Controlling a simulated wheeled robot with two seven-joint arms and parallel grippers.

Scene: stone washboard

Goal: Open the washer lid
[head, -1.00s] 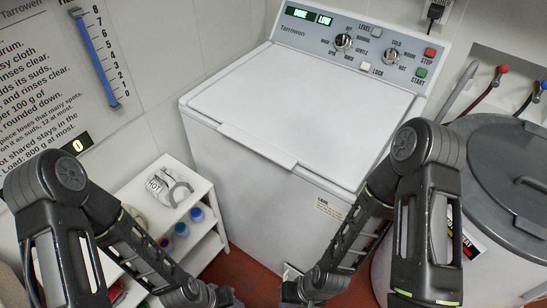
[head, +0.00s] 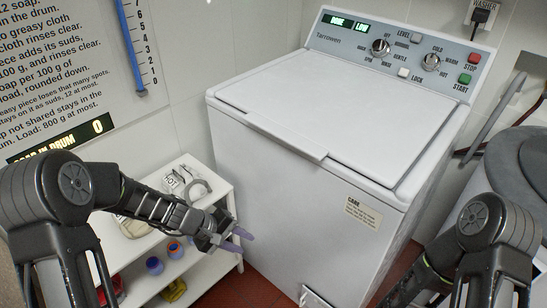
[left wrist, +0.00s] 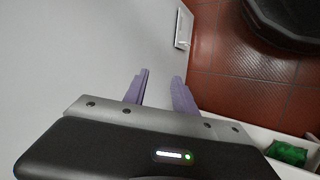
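The white washer (head: 290,185) stands in the middle of the head view. Its lid (head: 335,110) lies flat and closed, with a raised handle strip (head: 285,138) along the front edge. My left gripper (head: 240,240) is low in front of the washer's left side, below the lid and beside the shelf. In the left wrist view its two purple fingers (left wrist: 160,90) are apart with nothing between them. The washer's white wall fills the left of that view. My right arm shows at the lower right of the head view, but its gripper is out of frame.
A white shelf unit (head: 215,190) with a jug (head: 190,183) and small coloured containers stands left of the washer. A grey lidded bin (head: 515,165) stands at the right. The control panel (head: 400,50) is behind the lid. Above the lid is clear.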

